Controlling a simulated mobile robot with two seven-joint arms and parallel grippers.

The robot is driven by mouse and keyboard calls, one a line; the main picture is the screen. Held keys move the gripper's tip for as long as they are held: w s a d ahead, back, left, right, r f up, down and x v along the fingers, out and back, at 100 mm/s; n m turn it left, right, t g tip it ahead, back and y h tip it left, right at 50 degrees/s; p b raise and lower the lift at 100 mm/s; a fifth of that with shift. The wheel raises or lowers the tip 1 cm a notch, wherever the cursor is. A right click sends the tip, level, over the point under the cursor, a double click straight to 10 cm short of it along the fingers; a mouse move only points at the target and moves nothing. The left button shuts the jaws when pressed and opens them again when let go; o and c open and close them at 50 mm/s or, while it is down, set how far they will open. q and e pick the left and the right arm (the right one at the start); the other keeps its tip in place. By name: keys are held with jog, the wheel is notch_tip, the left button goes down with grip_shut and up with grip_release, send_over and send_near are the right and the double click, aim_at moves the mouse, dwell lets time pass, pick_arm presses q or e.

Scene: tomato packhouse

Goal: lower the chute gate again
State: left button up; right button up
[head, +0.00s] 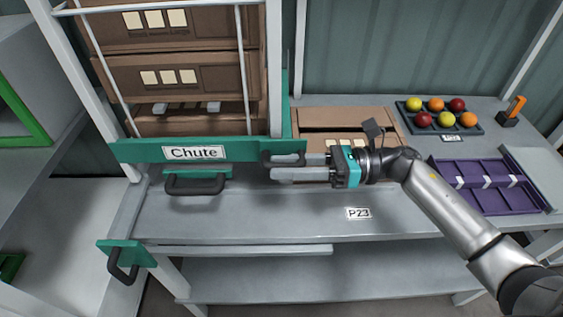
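The chute (195,152) is a pale frame with a green front bar, holding stacked brown cartons (180,78). A green upright plate (285,105) stands at its right side, with a dark handle (270,160) near its foot. A second dark handle (195,187) is on a green bracket below the front bar. I cannot tell for sure which part is the gate. My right gripper (285,169) points left, its fingertips at the right-hand handle. The fingers lie close together and overlap the handle, so their grip is unclear. My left gripper is not in view.
A brown carton (345,115) sits behind my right gripper. A dark tray (490,124) of several red, orange and yellow tomatoes and a purple tray (470,190) are on the right. A green-plated handle (123,262) is at lower left. The bench around label P23 (358,213) is clear.

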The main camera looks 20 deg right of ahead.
jog(key=shift+w+a, duration=0.1)
jog(key=shift+a, duration=0.4)
grip_shut()
dwell(1.2)
